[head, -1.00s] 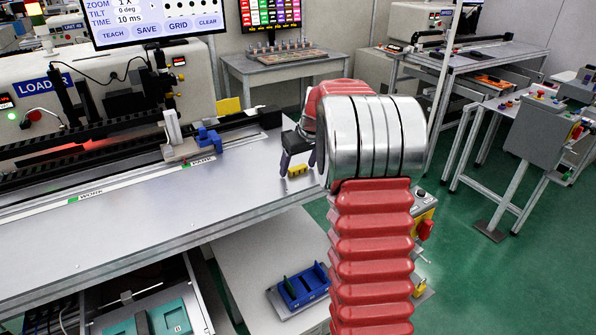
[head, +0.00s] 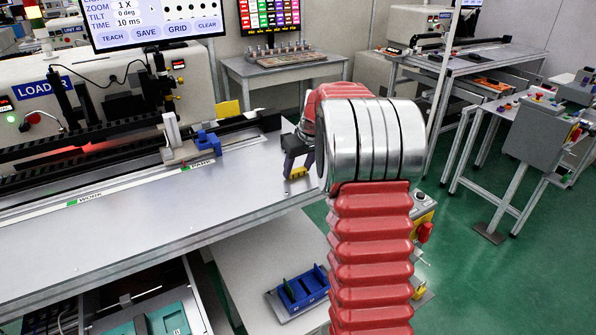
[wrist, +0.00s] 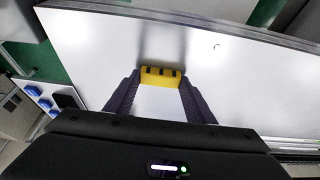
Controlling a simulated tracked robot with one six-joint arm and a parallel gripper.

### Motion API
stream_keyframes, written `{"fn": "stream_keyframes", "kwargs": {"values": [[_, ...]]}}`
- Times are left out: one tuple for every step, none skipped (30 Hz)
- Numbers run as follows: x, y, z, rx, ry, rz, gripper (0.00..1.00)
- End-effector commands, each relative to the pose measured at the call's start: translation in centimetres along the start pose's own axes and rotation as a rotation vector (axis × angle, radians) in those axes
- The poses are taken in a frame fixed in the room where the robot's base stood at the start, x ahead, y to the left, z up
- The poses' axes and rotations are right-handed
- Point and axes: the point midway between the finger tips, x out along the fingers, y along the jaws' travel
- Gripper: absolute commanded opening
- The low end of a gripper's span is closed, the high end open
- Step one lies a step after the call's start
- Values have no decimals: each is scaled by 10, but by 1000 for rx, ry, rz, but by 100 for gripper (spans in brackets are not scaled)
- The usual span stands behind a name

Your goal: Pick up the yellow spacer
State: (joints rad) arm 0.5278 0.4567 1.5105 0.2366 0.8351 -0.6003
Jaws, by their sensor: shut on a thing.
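The yellow spacer (wrist: 161,77) is a small yellow block with dark notches along one side. In the wrist view it sits between the tips of my gripper's two dark fingers, which touch its ends. In the head view my gripper (head: 298,172) points down at the right end of the grey bench top, shut on the yellow spacer (head: 297,173). The far finger is partly hidden. I cannot tell whether the spacer is clear of the bench surface.
The bench top (head: 150,210) is clear left of my gripper. A blue fixture (head: 207,142) stands by the rail near the PARK label. A blue tray (head: 303,288) sits on a lower shelf. The bench's right edge is close to my gripper.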

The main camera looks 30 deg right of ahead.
Motion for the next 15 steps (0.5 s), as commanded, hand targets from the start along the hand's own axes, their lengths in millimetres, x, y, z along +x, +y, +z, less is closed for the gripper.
{"fn": "stream_keyframes", "kwargs": {"values": [[-2, 0, -1, 0, 1, 1, 28], [-3, 0, -2, 0, 1, 1, 28], [-5, 0, -2, 0, 2, 1, 28], [-7, 0, -3, 0, 2, 1, 28], [-10, 0, -4, 0, 2, 1, 28], [-14, 0, -6, 0, 2, 1, 28], [-17, 0, -8, 0, 3, 1, 28], [-21, 0, -10, -1, 3, 2, 28], [-27, 0, -12, -1, 2, 2, 28], [-32, 0, -14, -2, 3, 2, 28], [-37, 1, -16, -2, 3, 2, 28], [-44, 0, -19, -2, 3, 2, 28], [-49, 0, -21, -1, 4, 2, 28], [-54, 0, -23, -1, 4, 2, 28], [-61, 0, -26, -1, 4, 2, 28]]}}
